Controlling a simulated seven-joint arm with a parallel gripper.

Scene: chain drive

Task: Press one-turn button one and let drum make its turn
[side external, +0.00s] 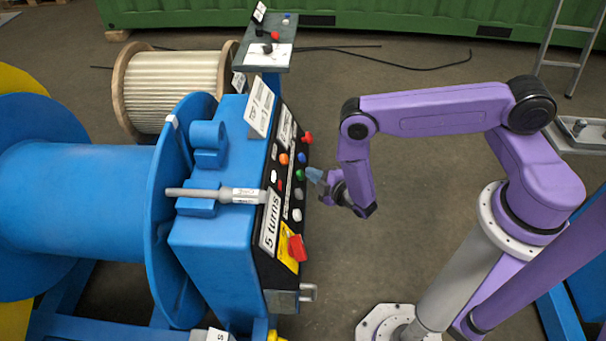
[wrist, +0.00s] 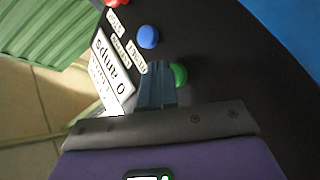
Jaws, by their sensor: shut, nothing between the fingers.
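The black control panel (side external: 288,170) on the side of the blue drum stand carries coloured buttons. A green button (side external: 299,174) lies just left of my gripper (side external: 313,175). My gripper is shut and empty, its fingertips pointing at the panel. In the wrist view my fingertips (wrist: 157,68) cover part of the panel, beside the green button (wrist: 179,74) and below the blue button (wrist: 148,37). I cannot tell if they touch anything. I cannot read which button is for one turn. The big blue drum (side external: 75,200) stands at left.
A "5 turns" sign (side external: 271,220) and a red switch (side external: 297,248) on a yellow plate sit lower on the panel. A red knob (side external: 307,138) sticks out higher up. A cable reel (side external: 175,85) stands behind. The floor between panel and arm base is clear.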

